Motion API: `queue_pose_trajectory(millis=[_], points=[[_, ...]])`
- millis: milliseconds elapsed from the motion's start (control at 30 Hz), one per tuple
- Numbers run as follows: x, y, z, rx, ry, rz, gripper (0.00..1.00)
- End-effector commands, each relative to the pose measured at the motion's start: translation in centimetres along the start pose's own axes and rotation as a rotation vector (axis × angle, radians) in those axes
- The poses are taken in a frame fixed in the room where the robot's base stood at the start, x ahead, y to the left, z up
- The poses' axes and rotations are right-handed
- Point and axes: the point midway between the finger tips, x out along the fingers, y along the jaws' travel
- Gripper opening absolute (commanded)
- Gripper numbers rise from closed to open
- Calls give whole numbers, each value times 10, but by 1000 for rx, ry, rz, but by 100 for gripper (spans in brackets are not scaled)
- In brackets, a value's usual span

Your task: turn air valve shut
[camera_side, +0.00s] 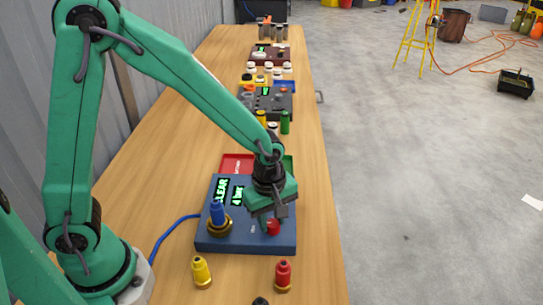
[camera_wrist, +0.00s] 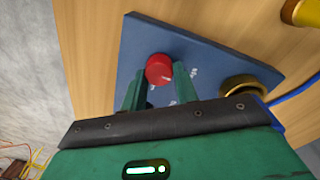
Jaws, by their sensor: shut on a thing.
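The air valve is a red round knob (camera_side: 273,227) on the right of a blue panel box (camera_side: 216,243). In the wrist view the red knob (camera_wrist: 159,68) sits between my two green fingers, with a pale mark on its lower edge. My gripper (camera_wrist: 160,77) is shut on the knob from above. In the side view my gripper (camera_side: 268,219) partly hides the knob. Green displays on the box read "CLEAR" (camera_side: 221,191) and "4 bar" (camera_side: 237,196).
A blue fitting (camera_side: 217,213) stands in a brass collar on the box's left. A blue hose (camera_side: 172,235) leaves that side. Yellow (camera_side: 201,271) and red (camera_side: 283,273) fittings stand in front. Red and green trays and other stations lie behind along the wooden bench (camera_side: 190,120).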

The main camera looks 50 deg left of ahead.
Motion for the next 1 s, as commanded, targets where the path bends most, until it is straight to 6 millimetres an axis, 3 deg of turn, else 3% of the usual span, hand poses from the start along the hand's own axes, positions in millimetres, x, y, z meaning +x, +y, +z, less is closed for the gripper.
queue_pose_trajectory(millis=[633, 667, 733, 1000], points=[[1, -1, 3, -60, 0, -3, 7], [1, -1, 3, -60, 0, -3, 35], [1, -1, 3, -60, 0, -2, 49], [0, 0, 2, -62, 0, -1, 52]])
